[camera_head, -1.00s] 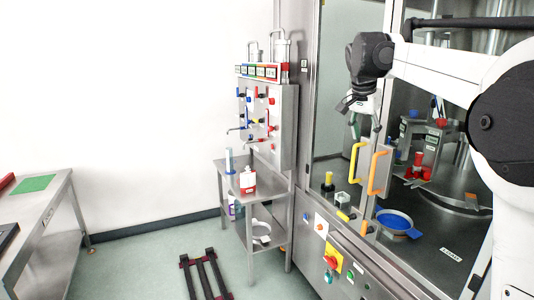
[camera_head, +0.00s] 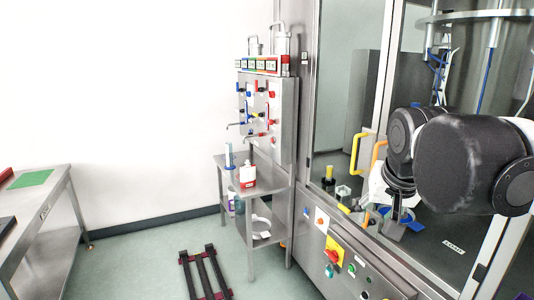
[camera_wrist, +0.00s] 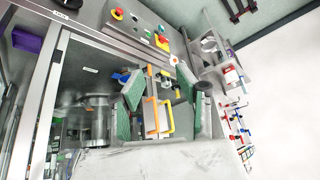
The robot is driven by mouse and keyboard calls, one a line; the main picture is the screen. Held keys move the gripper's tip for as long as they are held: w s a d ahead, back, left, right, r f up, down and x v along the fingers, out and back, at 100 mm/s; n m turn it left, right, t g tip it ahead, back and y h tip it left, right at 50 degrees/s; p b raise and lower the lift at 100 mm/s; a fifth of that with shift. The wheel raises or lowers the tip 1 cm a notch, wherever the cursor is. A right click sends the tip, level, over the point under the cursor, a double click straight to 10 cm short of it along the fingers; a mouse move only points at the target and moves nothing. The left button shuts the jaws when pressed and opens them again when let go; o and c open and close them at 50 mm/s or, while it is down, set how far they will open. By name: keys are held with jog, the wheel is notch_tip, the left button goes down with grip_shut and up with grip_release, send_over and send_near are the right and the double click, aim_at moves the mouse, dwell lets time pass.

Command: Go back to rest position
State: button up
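My gripper (camera_head: 390,222) hangs below my dark wrist joint at the front of the steel machine, with my arm bent in front of the machine's opening. In the wrist view, the green-padded fingers of my gripper (camera_wrist: 161,88) stand wide apart with nothing held between them. The yellow handle (camera_head: 355,152) and the orange handle (camera_head: 377,156) are on the machine doors, left of my wrist; in the wrist view they show behind and between the fingers. My arm hides much of the machine's inside in the head view.
A control panel with a red-and-yellow button (camera_head: 335,251) is on the machine front. A small steel table (camera_head: 262,226) with a red-and-white bottle (camera_head: 247,176) stands left of it. A low dark rack (camera_head: 204,276) lies on the floor. Another bench (camera_head: 40,217) is at far left.

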jog(key=s+a+f+n+t+b, duration=0.1)
jog(key=s+a+f+n, duration=0.1)
jog(key=s+f, duration=1)
jog(key=shift+s+f+n+y+b, duration=0.3)
jog(key=shift+s+f+n+y, duration=0.1)
jog(key=shift+f, duration=0.5)
jog(key=shift+a, duration=0.1)
grip_shut()
dwell(0.7)
